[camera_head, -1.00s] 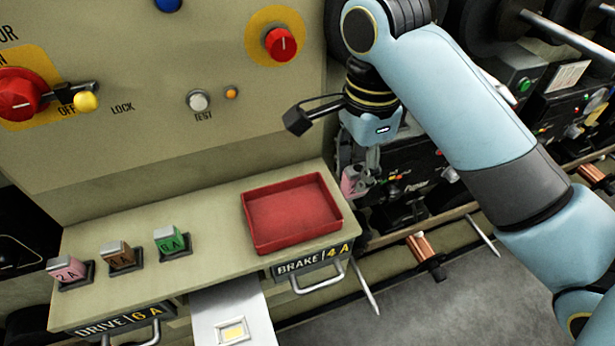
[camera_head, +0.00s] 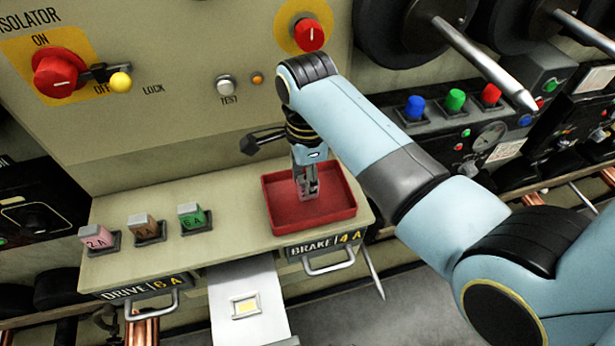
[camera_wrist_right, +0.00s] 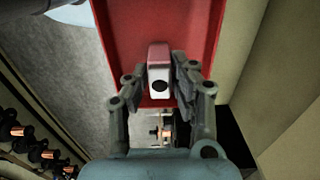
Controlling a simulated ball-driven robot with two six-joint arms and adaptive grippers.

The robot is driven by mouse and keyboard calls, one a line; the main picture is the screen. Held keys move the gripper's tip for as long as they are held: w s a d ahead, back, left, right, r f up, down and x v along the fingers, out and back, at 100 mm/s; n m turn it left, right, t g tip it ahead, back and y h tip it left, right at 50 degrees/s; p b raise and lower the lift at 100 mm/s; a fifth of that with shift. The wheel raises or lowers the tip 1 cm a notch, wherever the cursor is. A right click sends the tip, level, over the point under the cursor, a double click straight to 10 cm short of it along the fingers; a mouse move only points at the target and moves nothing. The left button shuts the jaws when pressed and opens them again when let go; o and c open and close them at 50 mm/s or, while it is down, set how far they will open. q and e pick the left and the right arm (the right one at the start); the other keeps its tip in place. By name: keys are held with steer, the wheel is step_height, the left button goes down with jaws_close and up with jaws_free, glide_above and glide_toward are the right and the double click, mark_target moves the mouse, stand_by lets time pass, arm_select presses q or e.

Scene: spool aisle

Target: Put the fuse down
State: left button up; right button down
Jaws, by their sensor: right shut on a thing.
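My right gripper (camera_head: 308,192) points down inside the red tray (camera_head: 345,212) on the shelf. In the right wrist view, the right gripper (camera_wrist_right: 160,88) is shut on a fuse (camera_wrist_right: 159,82) with a pink top and a pale body with a dark round spot. The red tray (camera_wrist_right: 125,30) lies behind the fuse there. In the head view the fuse is mostly hidden by the fingers, and I cannot tell whether it touches the tray floor. My left gripper is not in view.
A pink 2 A fuse (camera_head: 97,238), a brown fuse (camera_head: 145,228) and a green 6 A fuse (camera_head: 191,215) stand in holders on the shelf's left. Two handled drawers, DRIVE (camera_head: 150,288) and BRAKE (camera_head: 322,252), sit below. Bare shelf (camera_head: 238,215) lies between the green fuse and tray.

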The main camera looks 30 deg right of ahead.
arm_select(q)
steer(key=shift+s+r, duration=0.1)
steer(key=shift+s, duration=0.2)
arm_select(e)
steer(key=shift+f, duration=0.5)
steer(key=shift+f, duration=0.1)
steer(key=c, duration=1.1)
jaws_free()
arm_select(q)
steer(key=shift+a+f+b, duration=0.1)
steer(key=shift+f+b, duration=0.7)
arm_select(e)
step_height(320, 180, up, 12)
